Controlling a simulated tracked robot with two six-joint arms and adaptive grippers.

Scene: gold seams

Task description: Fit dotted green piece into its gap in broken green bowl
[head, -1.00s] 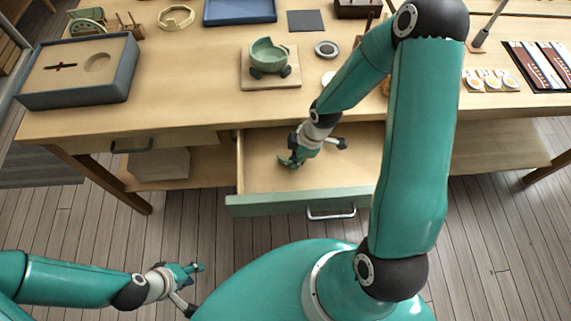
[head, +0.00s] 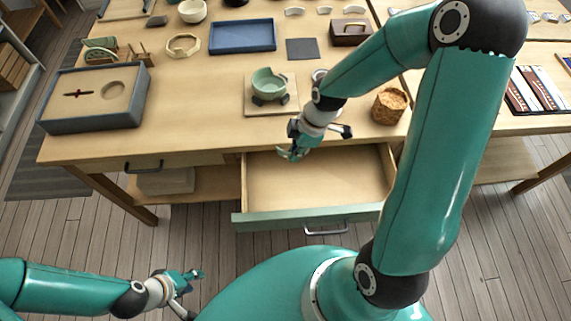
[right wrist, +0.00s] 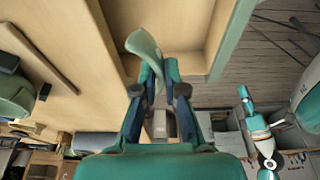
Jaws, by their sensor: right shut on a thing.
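The broken green bowl (head: 268,87) stands on a light wooden board (head: 286,109) near the table's front edge, propped by dark supports; its rim is uneven. It also shows in part at the left of the right wrist view (right wrist: 14,98). My right gripper (head: 292,152) is shut on a curved pale green piece (right wrist: 145,45), held over the drawer near the table edge, in front of the bowl and apart from it. I cannot make out dots on the piece. My left gripper (head: 196,288) is open and empty, low at the left, away from the table.
The open drawer (head: 345,180) below the table edge looks empty. A cork-coloured pot (head: 389,106) stands right of the bowl. A grey box tray (head: 98,97) is at the left, a blue tray (head: 243,36) and dark mat (head: 302,48) behind. The tabletop left of the bowl is clear.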

